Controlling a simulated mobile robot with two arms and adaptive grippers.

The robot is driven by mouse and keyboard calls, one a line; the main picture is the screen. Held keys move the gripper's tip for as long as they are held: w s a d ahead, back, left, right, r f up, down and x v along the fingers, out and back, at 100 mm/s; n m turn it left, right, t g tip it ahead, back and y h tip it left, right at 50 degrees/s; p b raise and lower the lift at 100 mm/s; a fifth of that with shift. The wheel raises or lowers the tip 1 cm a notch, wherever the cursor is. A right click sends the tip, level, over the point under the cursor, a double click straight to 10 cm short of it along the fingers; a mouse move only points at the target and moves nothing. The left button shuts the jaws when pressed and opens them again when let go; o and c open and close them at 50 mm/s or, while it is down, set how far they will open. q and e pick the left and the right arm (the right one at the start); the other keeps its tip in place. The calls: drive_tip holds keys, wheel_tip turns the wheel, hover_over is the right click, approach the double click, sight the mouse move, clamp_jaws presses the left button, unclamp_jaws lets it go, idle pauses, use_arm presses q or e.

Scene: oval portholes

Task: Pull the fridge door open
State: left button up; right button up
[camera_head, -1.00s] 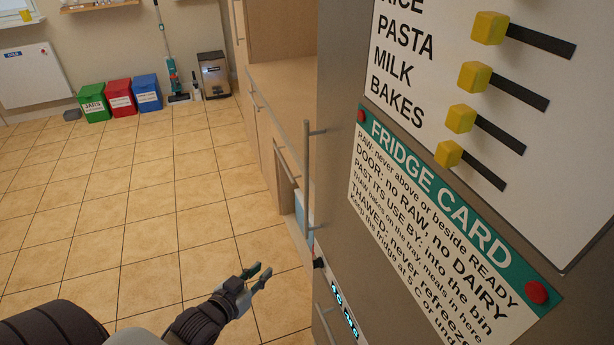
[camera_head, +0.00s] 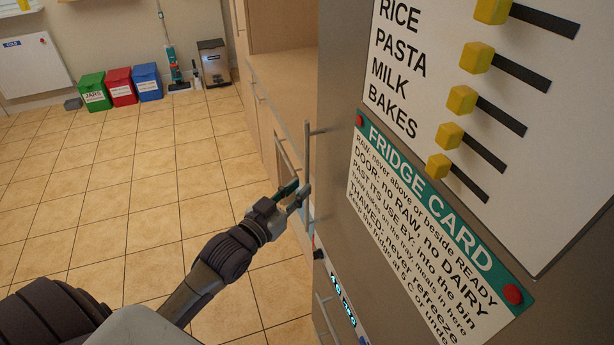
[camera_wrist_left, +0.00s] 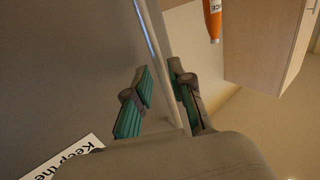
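The fridge door (camera_head: 337,90) is a tall grey panel on the right of the head view, with a fridge card (camera_head: 425,235) on it. It looks closed. Its handle (camera_head: 307,150) is a thin upright metal bar near the door's left edge. My left gripper (camera_head: 299,192) is at the lower part of this bar. In the left wrist view, the handle (camera_wrist_left: 160,50) runs between the two teal-padded fingers (camera_wrist_left: 163,95), which stand apart. I cannot tell whether either finger touches the bar. My right gripper is not in view.
A wooden counter (camera_head: 285,85) with cabinets stands left of the fridge. A lower handle (camera_head: 325,318) and a lit display (camera_head: 343,300) are below the door. An orange bottle (camera_wrist_left: 213,18) shows in the wrist view. The tiled floor (camera_head: 120,200) to the left is clear.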

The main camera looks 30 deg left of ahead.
use_arm(q)
drive_tip(key=w, duration=0.4)
drive_tip(key=shift+d+p, duration=0.3)
drive_tip(key=shift+s, duration=0.1)
clamp_jaws()
